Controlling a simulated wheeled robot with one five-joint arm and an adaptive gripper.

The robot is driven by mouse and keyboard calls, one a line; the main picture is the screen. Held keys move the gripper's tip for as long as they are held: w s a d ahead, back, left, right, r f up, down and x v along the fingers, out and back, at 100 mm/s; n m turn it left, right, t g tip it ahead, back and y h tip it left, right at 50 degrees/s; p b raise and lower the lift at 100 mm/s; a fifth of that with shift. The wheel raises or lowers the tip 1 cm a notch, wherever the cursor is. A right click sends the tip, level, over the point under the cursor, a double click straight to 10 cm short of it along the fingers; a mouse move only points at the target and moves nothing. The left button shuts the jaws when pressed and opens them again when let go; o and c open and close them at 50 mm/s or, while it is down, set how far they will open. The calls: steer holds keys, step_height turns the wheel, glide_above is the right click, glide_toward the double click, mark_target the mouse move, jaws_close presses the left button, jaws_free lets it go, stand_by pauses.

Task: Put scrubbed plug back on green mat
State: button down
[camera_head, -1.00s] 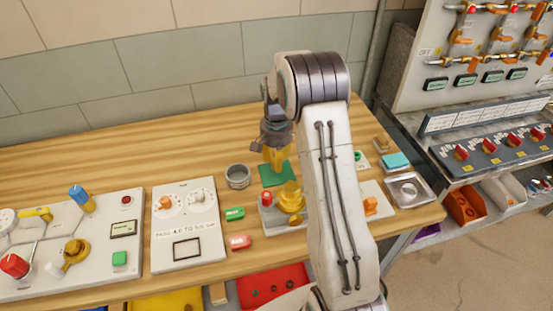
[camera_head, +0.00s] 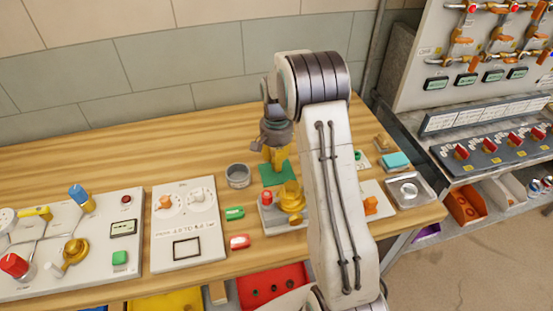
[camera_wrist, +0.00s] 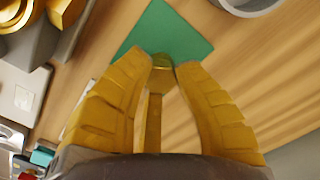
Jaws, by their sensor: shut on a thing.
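The green mat (camera_head: 279,174) lies flat on the wooden bench, and shows in the wrist view (camera_wrist: 190,38). My gripper (camera_head: 277,167) is over the mat with its yellow fingers pointing down. In the wrist view, my gripper (camera_wrist: 163,68) is shut on a small brass plug (camera_wrist: 162,61), whose round end shows between the fingertips against the mat. A thin brass-coloured part extends back from it between the fingers. Whether the plug touches the mat cannot be told. In the head view the fingers hide the plug.
A grey round cup (camera_head: 238,176) stands left of the mat. A grey unit with a brass fitting (camera_head: 291,196) and a red knob stands just in front of the mat. Bare wood lies behind and left.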

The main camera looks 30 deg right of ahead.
steer(key=shift+f+b, duration=0.85)
steer(key=shift+f, duration=0.2)
stand_by(2.1)
steer(key=c, duration=1)
jaws_free()
steer(key=shift+r, duration=0.1)
steer(key=shift+r+p, duration=2.8)
steer(key=shift+r, duration=1.15)
